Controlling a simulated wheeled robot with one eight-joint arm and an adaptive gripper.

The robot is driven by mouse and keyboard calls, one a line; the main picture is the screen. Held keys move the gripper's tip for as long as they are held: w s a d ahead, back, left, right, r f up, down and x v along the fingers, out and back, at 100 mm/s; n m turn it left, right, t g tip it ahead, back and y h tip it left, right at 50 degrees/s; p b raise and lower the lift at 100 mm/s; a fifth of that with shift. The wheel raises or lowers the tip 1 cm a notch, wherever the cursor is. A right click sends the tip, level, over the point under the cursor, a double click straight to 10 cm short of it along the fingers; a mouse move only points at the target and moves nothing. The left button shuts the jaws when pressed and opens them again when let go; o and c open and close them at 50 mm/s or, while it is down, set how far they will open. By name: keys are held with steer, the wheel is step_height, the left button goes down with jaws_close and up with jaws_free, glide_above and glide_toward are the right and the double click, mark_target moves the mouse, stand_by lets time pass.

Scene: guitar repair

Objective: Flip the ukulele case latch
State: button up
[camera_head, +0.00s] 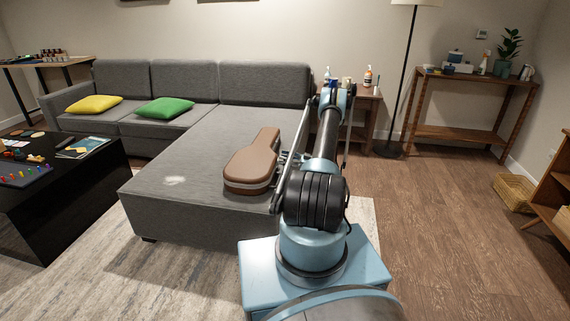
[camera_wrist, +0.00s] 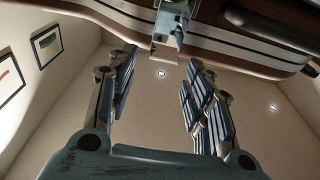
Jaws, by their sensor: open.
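The brown ukulele case (camera_head: 252,163) lies on the chaise end of the grey sofa in the head view. My arm covers the space at its right side. In the wrist view the side of the case (camera_wrist: 118,20) runs across the top, with a metal latch (camera_wrist: 172,25) at the middle and a dark handle (camera_wrist: 275,22) to its right. My gripper (camera_wrist: 157,70) is open, with its two ridged fingers apart. The latch sits above and between the fingertips in the picture. I see nothing between the fingers, and cannot tell whether either finger touches the case.
The grey sofa (camera_head: 180,150) bears a yellow cushion (camera_head: 94,104) and a green cushion (camera_head: 164,107). A black table (camera_head: 60,190) stands at left. A floor lamp (camera_head: 408,80), a side table (camera_head: 368,112) and a wooden console (camera_head: 470,80) stand behind.

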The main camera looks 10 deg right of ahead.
step_height(320, 180, up, 8)
stand_by(0.5)
